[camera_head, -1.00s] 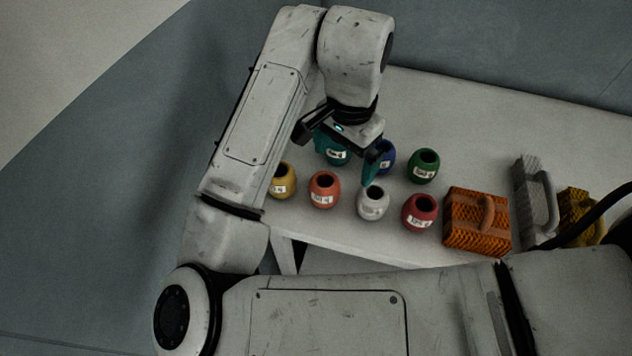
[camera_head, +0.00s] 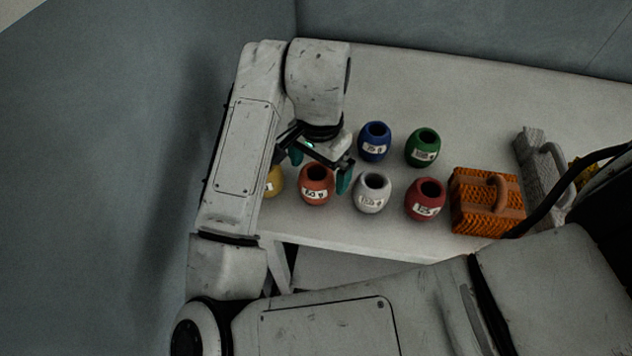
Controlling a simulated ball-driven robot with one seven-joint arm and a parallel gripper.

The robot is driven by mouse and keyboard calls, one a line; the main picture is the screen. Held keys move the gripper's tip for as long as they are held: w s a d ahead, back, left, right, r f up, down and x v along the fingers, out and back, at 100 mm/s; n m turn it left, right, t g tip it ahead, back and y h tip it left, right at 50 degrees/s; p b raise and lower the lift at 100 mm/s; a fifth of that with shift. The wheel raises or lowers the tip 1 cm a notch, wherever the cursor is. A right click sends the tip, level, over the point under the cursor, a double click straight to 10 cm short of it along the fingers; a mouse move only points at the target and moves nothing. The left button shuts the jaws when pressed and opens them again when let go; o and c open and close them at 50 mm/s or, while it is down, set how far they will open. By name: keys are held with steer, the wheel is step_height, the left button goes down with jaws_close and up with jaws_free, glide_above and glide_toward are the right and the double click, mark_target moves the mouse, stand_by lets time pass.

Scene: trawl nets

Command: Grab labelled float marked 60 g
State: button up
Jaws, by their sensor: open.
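The orange float (camera_head: 314,190) has a white label that appears to read 60 g. It stands upright in the front row on the pale table (camera_head: 330,228), between a yellow float (camera_head: 274,182) at left and a white float (camera_head: 373,192) at right. My gripper (camera_head: 320,168) is open, with its teal fingertips apart. In the picture it overlaps the top of the orange float, one fingertip at the upper left and the other at the right. I cannot tell whether they touch it. My arm covers part of the yellow float.
A blue float (camera_head: 375,141) and a green float (camera_head: 422,147) stand behind. A red float (camera_head: 424,199) is farther right in front. An orange woven block with a handle (camera_head: 486,203) and a grey brush-like block (camera_head: 541,170) stand at right. The back of the table is clear.

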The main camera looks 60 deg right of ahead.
step_height(320, 180, down, 5)
steer(key=shift+w+a+r, duration=0.1)
steer(key=shift+w+a, duration=0.05)
steer(key=shift+c, duration=0.2)
steer(key=c, duration=1)
steer(key=shift+c, duration=0.2)
